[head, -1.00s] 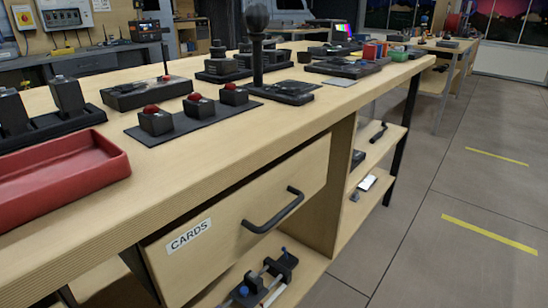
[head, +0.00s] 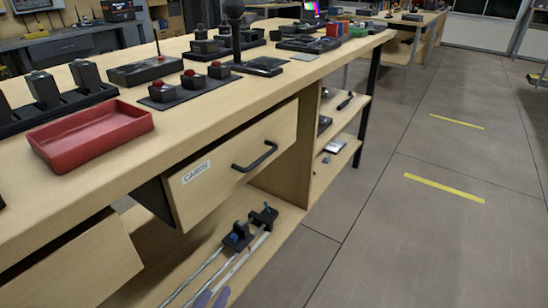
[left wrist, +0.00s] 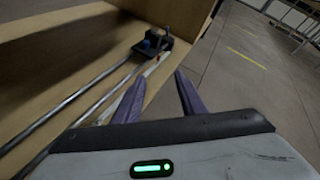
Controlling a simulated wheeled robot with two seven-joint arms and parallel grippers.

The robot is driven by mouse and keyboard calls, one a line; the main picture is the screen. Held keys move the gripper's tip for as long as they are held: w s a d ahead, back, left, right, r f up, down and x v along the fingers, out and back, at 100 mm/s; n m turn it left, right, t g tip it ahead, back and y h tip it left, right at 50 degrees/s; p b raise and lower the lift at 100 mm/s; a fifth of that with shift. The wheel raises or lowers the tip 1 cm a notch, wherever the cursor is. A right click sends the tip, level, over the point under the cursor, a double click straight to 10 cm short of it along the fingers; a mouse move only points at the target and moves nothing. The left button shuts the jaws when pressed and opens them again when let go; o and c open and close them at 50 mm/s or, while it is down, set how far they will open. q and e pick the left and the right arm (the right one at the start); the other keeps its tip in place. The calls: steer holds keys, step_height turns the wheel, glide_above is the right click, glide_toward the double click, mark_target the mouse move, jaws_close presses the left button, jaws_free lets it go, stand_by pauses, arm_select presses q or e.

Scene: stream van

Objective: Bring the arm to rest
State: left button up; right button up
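My left gripper (head: 212,297) shows at the bottom edge of the head view, with only its purple fingertips in sight. In the left wrist view its two fingers (left wrist: 160,76) stand apart with a clear gap and nothing held. It is low in front of the bench's lower shelf, near a pair of metal rails with a black end block (head: 250,228). The rails and block also show in the left wrist view (left wrist: 152,44). My right gripper is in neither view.
The wooden bench (head: 330,66) carries a red tray (head: 92,135) and black button boxes (head: 190,88). The drawer labelled CARDS (head: 228,165) and another drawer front (head: 75,268) face me. Open grey floor (head: 400,245) lies to the right.

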arm_select(q)
steer(key=s+r+n+g+p, duration=0.2)
steer(key=s+r+n+p, duration=0.7)
steer(key=n, duration=0.6)
steer(key=s+r+n+g+p, duration=0.2)
steer(key=s+r+n+p, duration=0.8)
steer(key=n, duration=0.6)
steer(key=shift+s+a+n, duration=0.2)
steer(key=shift+s+n, duration=0.1)
steer(key=shift+s, duration=0.45)
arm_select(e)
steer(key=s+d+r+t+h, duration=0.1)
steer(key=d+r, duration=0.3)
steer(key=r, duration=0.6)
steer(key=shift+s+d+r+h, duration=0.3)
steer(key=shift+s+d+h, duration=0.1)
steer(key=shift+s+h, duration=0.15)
arm_select(q)
steer(key=shift+c, duration=0.3)
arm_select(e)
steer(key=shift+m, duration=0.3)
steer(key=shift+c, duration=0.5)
